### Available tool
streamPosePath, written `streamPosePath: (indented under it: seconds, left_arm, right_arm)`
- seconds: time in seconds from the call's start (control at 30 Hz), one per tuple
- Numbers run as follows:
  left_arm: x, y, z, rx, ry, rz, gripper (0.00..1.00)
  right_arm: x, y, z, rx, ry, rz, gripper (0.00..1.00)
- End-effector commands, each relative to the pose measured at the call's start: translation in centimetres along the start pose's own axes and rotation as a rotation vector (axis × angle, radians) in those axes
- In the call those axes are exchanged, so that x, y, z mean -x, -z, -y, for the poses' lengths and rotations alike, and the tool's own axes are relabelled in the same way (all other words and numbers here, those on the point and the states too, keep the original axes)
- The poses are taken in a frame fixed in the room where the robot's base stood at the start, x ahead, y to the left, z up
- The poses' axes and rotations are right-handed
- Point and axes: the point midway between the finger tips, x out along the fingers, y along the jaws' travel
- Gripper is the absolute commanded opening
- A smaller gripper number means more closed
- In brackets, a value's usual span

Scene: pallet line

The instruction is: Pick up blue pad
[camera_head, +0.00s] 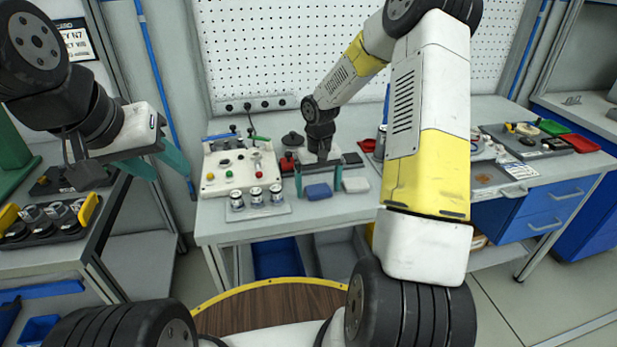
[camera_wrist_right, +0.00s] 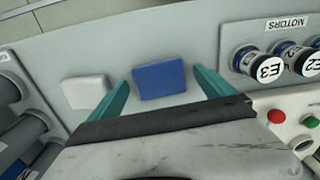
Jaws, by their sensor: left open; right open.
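The blue pad (camera_head: 318,191) lies flat on the grey table near its front edge. In the right wrist view the blue pad (camera_wrist_right: 159,80) sits between the two teal fingers of my right gripper (camera_wrist_right: 163,92), with a small gap at each side. My right gripper (camera_head: 319,184) is open over the pad in the head view. My left gripper (camera_head: 163,178) is open and empty at the left, off the table and far from the pad.
A white pad (camera_head: 355,185) lies just right of the blue pad. Several labelled cylinders (camera_head: 256,195) stand on a tray to the left, in front of a control box (camera_head: 239,167) with buttons. Red and green bins (camera_head: 565,134) are on the right table.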

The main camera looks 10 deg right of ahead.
Motion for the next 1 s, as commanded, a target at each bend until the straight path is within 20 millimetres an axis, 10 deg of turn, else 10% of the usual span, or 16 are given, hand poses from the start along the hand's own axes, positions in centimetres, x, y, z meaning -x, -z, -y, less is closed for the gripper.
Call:
streamPosePath:
  seconds: [0.1, 0.43, 1.0]
  left_arm:
    - [0.0, 0.0, 0.0, 0.0, 0.0, 0.0, 0.43]
    - [0.0, 0.0, 0.0, 0.0, 0.0, 0.0, 0.43]
    - [0.0, 0.0, 0.0, 0.0, 0.0, 0.0, 0.43]
  right_arm:
    - [0.0, 0.0, 0.0, 0.0, 0.0, 0.0, 0.92]
    - [0.1, 0.0, 0.0, 0.0, 0.0, 0.0, 0.29]
    - [2.9, 0.1, 0.0, -0.001, -0.002, -0.004, 0.29]
